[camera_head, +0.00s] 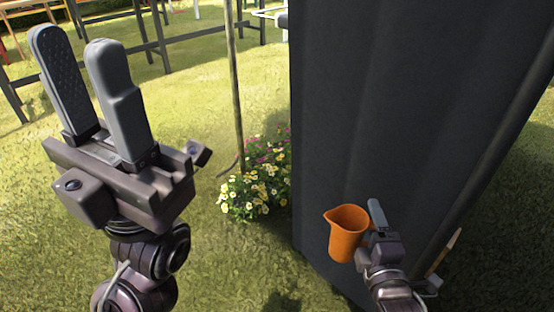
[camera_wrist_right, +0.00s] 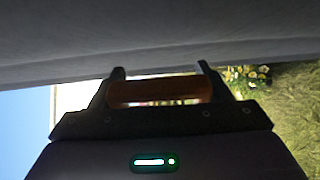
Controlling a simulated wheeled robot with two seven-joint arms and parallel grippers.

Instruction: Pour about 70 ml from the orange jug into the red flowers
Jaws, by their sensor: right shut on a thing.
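The orange jug (camera_head: 346,236) is in the lower right of the head view, roughly upright, its spout to the left. My right gripper (camera_head: 377,213) is shut on it from the right. In the right wrist view a dark orange-brown part of the jug (camera_wrist_right: 160,91) lies between the fingertips. What is inside the jug cannot be seen. Pink-red flowers (camera_head: 264,150) grow on the grass left of the jug and farther back, partly behind white-yellow flowers (camera_head: 252,196). My left gripper (camera_head: 78,48) is raised at the upper left, its fingers apart with nothing between them.
A large dark grey panel (camera_head: 400,100) stands right behind the jug and beside the flowers. A thin pole (camera_head: 234,80) rises near the flowers. Dark frames (camera_head: 150,40) stand at the back. The grass (camera_head: 200,260) at front left of the flowers is clear.

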